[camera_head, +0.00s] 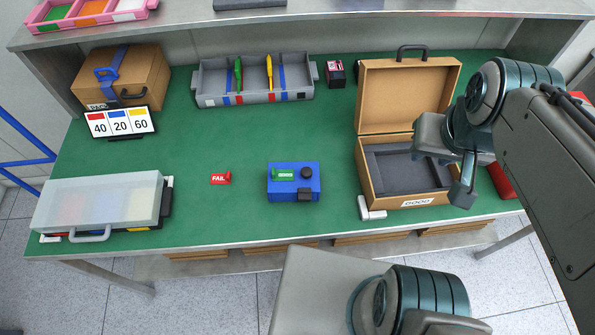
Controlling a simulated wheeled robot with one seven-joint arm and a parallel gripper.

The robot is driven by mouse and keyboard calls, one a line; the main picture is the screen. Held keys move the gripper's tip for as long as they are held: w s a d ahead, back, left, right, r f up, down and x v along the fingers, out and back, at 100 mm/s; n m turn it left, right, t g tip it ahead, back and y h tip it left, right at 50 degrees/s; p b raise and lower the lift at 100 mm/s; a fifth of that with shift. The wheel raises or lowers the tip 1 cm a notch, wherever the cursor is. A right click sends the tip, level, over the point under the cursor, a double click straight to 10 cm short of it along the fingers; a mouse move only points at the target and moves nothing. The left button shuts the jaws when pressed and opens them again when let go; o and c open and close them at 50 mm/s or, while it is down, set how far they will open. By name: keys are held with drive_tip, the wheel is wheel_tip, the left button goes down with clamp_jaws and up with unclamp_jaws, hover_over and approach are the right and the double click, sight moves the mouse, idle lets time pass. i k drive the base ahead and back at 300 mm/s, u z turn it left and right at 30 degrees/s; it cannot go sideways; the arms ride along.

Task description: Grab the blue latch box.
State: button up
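A small blue box (278,193) sits on the green mat near the middle of the bench. It has a green label, a round black knob and a black block at its front edge. A closed brown case (146,70) with a blue latch (107,72) and a dark handle stands at the back left. My gripper (464,190) hangs at the right, over the right side of the open brown case and well apart from the blue box. Its fingers are seen edge-on, and I cannot tell whether they are open.
An open brown case (410,95) with grey foam stands at the right. A grey tray (210,76) with coloured tools is at the back. A lidded translucent case (100,200) lies at the left. A red FAIL tag (221,178) lies left of the blue box. The mat around the blue box is mostly clear.

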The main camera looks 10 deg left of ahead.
sight(273, 197)
drive_tip(key=u, duration=0.55)
drive_tip(key=k, duration=1.3)
drive_tip(key=u, duration=1.4)
drive_tip(key=i, duration=1.7)
drive_tip(key=z, duration=0.75)
